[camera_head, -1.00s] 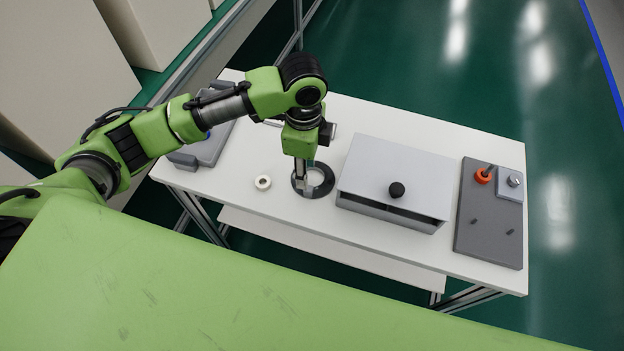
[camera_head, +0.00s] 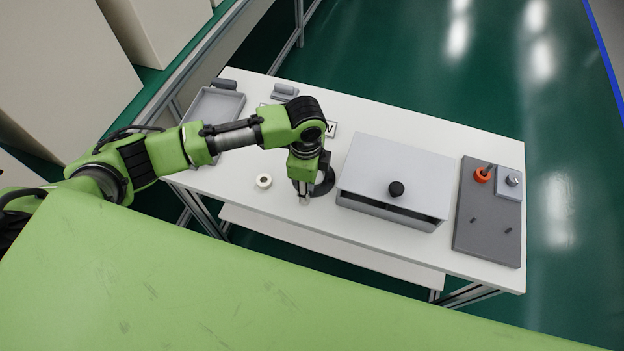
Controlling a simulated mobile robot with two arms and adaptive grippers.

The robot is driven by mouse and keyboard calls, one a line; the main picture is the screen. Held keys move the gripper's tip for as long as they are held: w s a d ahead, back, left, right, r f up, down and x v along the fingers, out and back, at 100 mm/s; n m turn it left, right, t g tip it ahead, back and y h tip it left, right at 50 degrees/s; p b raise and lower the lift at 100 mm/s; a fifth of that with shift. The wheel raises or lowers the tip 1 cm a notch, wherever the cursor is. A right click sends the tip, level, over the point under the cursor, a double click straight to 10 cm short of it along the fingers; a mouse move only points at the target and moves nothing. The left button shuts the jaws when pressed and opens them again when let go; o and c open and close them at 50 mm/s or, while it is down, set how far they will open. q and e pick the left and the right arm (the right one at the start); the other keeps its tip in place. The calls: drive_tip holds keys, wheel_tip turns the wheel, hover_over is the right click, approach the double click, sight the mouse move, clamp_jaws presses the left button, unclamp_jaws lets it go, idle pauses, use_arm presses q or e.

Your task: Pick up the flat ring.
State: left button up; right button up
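A dark flat ring (camera_head: 326,184) lies on the white table, just left of the grey box. My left gripper (camera_head: 305,201) points down at its left front side and hides much of it. The fingertips are small and partly hidden by the wrist, so I cannot tell whether they are open, shut, or touching the ring. A smaller white ring (camera_head: 263,181) lies apart to the left of the gripper. My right gripper is not in view.
The grey box with a black knob (camera_head: 397,189) stands close right of the ring. A grey tray (camera_head: 221,103) is at the back left. The table's front edge is near.

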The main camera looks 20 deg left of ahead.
use_arm(q)
clamp_jaws()
drive_tip(key=shift+r, duration=0.1)
